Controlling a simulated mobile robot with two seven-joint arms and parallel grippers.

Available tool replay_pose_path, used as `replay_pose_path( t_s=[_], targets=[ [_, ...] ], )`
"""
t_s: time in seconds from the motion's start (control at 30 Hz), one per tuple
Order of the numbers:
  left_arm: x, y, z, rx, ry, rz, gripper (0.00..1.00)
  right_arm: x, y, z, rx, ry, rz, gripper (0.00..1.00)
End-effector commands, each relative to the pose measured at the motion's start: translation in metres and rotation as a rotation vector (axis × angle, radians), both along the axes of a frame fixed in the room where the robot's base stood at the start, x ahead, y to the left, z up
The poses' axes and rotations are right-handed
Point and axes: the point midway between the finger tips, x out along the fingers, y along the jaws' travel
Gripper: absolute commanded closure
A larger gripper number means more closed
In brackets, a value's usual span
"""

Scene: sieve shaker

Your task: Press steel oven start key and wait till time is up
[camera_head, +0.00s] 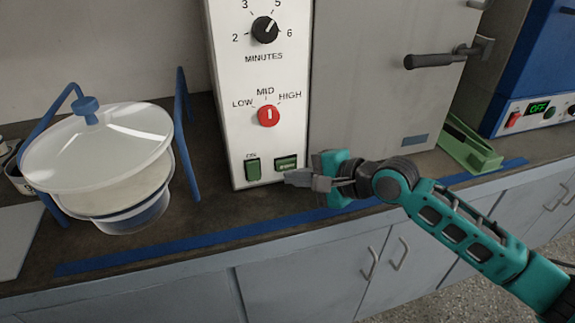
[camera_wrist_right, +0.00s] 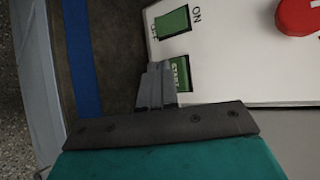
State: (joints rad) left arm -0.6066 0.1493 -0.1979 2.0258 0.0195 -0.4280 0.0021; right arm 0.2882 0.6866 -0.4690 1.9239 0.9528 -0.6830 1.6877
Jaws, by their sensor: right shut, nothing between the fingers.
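The steel oven (camera_head: 385,85) stands on the bench with its door shut. Its white control panel (camera_head: 226,105) carries a black minutes dial (camera_head: 265,29), a red LOW-MID-HIGH knob (camera_head: 268,115), a green on/off switch (camera_head: 252,169) and a green start key (camera_head: 286,162). My right gripper (camera_head: 290,178) is shut and empty, its tips just below and in front of the start key. In the right wrist view the fingers (camera_wrist_right: 156,88) partly cover the start key (camera_wrist_right: 181,74); whether they touch it I cannot tell. My left gripper is not in view.
A sieve bowl with a clear lid (camera_head: 100,150) and blue side frame stands left of the oven. A green bracket (camera_head: 470,145) and a blue device with a lit OFF display (camera_head: 538,107) are at the right. Blue tape (camera_head: 160,252) runs along the bench front.

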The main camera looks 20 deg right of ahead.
Motion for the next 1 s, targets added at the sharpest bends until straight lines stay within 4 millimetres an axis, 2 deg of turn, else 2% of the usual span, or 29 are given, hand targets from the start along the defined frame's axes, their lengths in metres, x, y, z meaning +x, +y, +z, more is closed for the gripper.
replay_pose_path(
  t_s=[0.67, 1.0],
  targets=[
    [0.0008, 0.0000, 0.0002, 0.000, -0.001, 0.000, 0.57, 0.0002, -0.0001, 0.0002, 0.000, 0.000, 0.000, 1.00],
    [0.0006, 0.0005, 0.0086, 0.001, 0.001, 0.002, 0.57, 0.0086, 0.0004, 0.0009, 0.001, 0.001, 0.000, 1.00]
  ],
)
